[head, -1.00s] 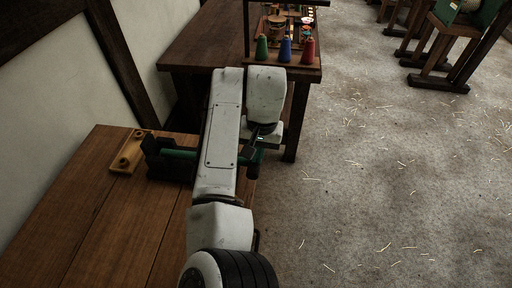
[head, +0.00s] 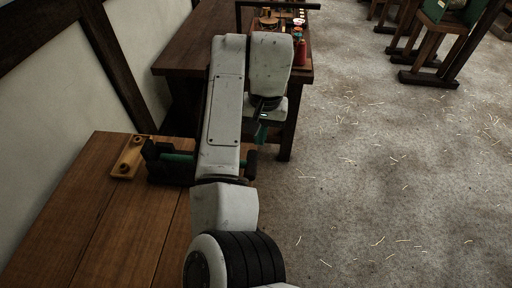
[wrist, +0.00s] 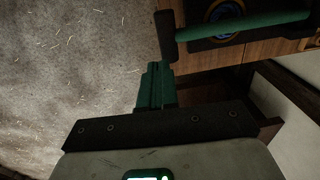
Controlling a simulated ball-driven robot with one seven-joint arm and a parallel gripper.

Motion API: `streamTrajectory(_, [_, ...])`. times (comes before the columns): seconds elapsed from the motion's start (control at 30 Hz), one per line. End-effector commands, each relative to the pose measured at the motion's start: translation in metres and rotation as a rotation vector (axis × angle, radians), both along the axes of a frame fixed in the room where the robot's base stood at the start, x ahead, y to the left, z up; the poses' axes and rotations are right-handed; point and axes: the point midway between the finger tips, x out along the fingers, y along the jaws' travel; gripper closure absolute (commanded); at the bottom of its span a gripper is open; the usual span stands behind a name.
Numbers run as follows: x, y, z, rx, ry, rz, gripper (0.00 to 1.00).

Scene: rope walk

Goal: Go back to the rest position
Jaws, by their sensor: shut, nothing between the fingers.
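My gripper (wrist: 155,88) shows in the wrist view as green fingers pressed together, with nothing between them. In the head view my gripper (head: 262,132) is partly hidden below my bent wrist, just off the right edge of the near bench. It hangs beside a dark fixture (head: 168,170) with a green bar on that bench. The green bar (wrist: 240,26) also shows in the wrist view, to the upper right of the fingertips and apart from them.
The near wooden bench (head: 75,210) stands along the wall. A small wooden block (head: 128,160) lies by the fixture. A farther table (head: 185,50) holds a red cone (head: 301,52) and other items. Straw-strewn floor (head: 400,190) is open to the right; wooden stands (head: 430,55) are beyond.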

Motion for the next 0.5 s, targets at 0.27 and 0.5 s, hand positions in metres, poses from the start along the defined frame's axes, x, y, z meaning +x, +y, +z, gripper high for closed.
streamTrajectory(0.27, [0.001, -0.006, 0.044, 0.002, -0.004, 0.000, 1.00])
streamTrajectory(0.5, [0.000, -0.008, 0.052, 0.000, -0.002, 0.001, 1.00])
